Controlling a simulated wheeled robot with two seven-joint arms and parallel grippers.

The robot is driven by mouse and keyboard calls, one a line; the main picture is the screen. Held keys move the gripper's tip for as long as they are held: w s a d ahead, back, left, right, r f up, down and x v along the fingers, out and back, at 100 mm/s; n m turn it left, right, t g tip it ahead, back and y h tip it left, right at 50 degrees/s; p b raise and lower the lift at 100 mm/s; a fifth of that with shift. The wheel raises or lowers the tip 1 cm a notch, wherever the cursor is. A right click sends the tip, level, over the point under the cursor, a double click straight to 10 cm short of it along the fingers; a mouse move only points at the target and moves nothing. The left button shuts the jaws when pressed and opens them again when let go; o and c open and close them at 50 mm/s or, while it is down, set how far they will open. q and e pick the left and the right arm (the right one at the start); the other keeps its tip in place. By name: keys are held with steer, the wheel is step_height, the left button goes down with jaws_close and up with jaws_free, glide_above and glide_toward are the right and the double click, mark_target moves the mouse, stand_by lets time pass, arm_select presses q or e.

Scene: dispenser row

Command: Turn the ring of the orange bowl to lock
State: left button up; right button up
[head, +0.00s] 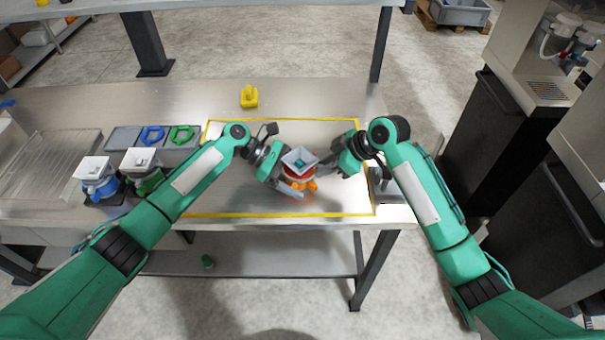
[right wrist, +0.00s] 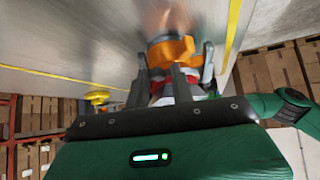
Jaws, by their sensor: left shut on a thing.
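The orange bowl's unit (head: 299,173) stands inside the yellow-taped area. The orange ring also shows in the right wrist view (right wrist: 171,51). My left gripper (head: 289,187) is shut on the unit from its left side; its fingertips are partly hidden. My right gripper (head: 324,170) is at the unit's right side. In the right wrist view its two fingers (right wrist: 160,86) stand apart, close to the ring; I cannot tell whether they touch it.
A blue unit (head: 96,182) and a green unit (head: 143,171) stand at the left. Blue (head: 152,135) and green (head: 182,134) rings lie on a grey stand behind them. A yellow part (head: 249,97) sits behind the tape. The taped area's front left is clear.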

mark_target(306, 181)
arm_select(q)
steer(key=shift+f, duration=0.15)
arm_select(e)
steer(key=shift+s+a+f, duration=0.25)
steer(key=shift+s+f, duration=0.3)
arm_select(q)
steer(key=shift+w+a+f, duration=0.1)
arm_select(e)
steer(key=shift+r, duration=0.2)
steer(key=shift+s, duration=0.3)
steer(key=shift+s+a, duration=0.5)
steer(key=shift+s, duration=0.05)
stand_by(0.4)
steer(key=shift+s+a, duration=0.15)
steer(key=shift+s, duration=0.05)
steer(key=shift+a, duration=0.1)
arm_select(q)
steer(key=shift+d, duration=0.2)
arm_select(e)
steer(key=shift+s+a, duration=0.15)
steer(key=shift+w+r, duration=0.15)
steer(key=shift+w, duration=0.2)
